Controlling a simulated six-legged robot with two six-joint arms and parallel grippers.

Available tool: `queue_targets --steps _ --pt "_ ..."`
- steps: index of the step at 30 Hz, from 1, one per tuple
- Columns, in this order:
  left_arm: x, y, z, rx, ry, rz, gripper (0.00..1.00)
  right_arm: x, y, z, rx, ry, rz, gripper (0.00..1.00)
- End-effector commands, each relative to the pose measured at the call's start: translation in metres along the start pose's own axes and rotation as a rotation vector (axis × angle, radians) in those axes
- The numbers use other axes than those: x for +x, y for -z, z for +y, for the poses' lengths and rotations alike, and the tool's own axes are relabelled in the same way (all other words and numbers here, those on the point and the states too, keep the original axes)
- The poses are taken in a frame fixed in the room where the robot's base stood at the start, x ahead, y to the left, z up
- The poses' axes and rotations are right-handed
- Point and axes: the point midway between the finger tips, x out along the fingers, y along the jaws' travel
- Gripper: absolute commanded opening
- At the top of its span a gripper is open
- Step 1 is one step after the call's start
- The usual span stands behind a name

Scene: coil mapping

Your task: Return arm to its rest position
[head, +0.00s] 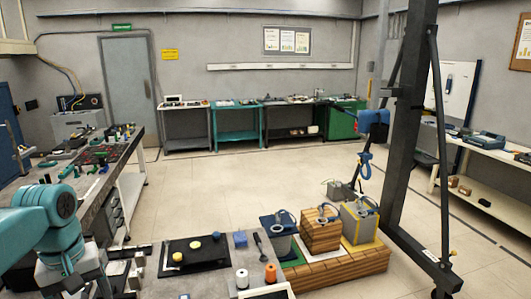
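My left arm, teal with grey joints, comes in from the lower left and bends downward at its elbow. Grey metal parts that look like my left gripper (128,268) show near the bottom edge, beside the black mat. They are small and partly cut off, so I cannot tell whether the fingers are open or shut, and I see nothing held there. My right arm and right gripper are not in view.
A black mat (172,270) with yellow discs, white and orange spools (270,274) lie in front. Coils and a wooden block (320,229) stand on a wooden platform (345,269) at right. A dark hoist frame (411,120) rises behind. A cluttered workbench (60,210) stands left. The middle floor is clear.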

Motion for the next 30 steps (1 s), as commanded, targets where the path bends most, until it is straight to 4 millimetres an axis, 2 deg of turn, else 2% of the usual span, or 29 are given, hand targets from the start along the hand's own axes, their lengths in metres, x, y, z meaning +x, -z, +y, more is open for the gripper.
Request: queue_targets --steps 8,11,14,17,18,21,24,27,30 --pt "0.080 0.002 0.043 0.128 -0.051 -0.025 0.72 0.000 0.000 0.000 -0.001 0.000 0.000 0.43" --pt "0.117 -0.004 0.060 0.181 -0.079 -0.037 0.72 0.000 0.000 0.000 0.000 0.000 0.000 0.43" --pt "0.163 -0.017 0.079 0.240 -0.116 -0.054 0.72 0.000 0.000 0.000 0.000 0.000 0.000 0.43" --pt "0.224 -0.046 0.099 0.308 -0.167 -0.081 0.72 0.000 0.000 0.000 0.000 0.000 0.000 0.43" --pt "0.251 -0.063 0.106 0.335 -0.192 -0.092 0.72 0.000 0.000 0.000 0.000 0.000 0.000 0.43" --pt "0.311 -0.112 0.117 0.386 -0.251 -0.110 0.72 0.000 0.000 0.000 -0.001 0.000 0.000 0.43" --pt "0.357 -0.161 0.116 0.417 -0.291 -0.119 0.72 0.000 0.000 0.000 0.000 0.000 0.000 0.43" --pt "0.384 -0.204 0.108 0.436 -0.311 -0.120 0.72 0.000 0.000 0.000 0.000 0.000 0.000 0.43" --pt "0.400 -0.240 0.097 0.452 -0.318 -0.118 0.72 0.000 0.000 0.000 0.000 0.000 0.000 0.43"
